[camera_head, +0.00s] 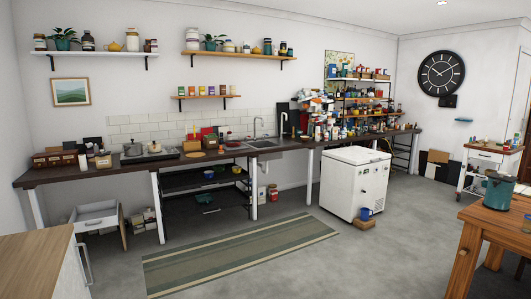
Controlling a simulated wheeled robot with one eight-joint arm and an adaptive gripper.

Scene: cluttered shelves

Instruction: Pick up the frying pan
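I cannot make out a frying pan with certainty. A small dark teal thing (204,198), too small to identify, lies on the lower black shelf under the counter. A grey pot (132,149) and another small pale pot-like thing (154,147) stand on the dark hob at the left of the counter. A teal pot (498,191) stands on the wooden table at the right. My gripper is not in view.
The long dark counter (120,165) runs along the back wall. A white chest freezer (352,185) stands before it, with a blue mug on a small box at its foot. A striped rug (240,250) covers open floor. A wooden table (490,220) is at right.

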